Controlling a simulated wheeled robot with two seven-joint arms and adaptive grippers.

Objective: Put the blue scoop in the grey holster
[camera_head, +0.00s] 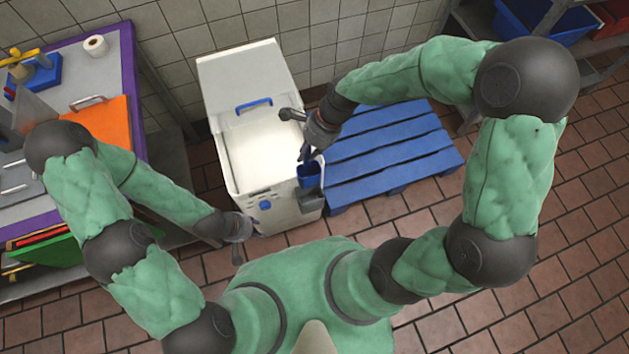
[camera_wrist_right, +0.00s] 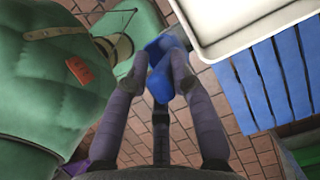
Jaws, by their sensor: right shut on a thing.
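The blue scoop (camera_head: 309,173) is held by my right gripper (camera_head: 305,151) at the front right corner of the white bin. In the right wrist view the scoop (camera_wrist_right: 158,84) sits between the two fingers of the right gripper (camera_wrist_right: 162,66). The grey holster (camera_head: 310,200) is on the bin's front right side, directly below the scoop in the head view. I cannot tell whether the scoop is above it or partly inside. The holster does not show clearly in the right wrist view. My left gripper (camera_head: 238,250) is low at the bin's front left; its finger opening is unclear.
The white bin (camera_head: 245,182) holds pale contents, its lid with a blue handle (camera_head: 254,104) at the back. A blue pallet (camera_head: 385,150) lies to its right. A table with an orange board (camera_head: 97,128) stands left. Tiled floor (camera_head: 410,215) is free in front of the pallet.

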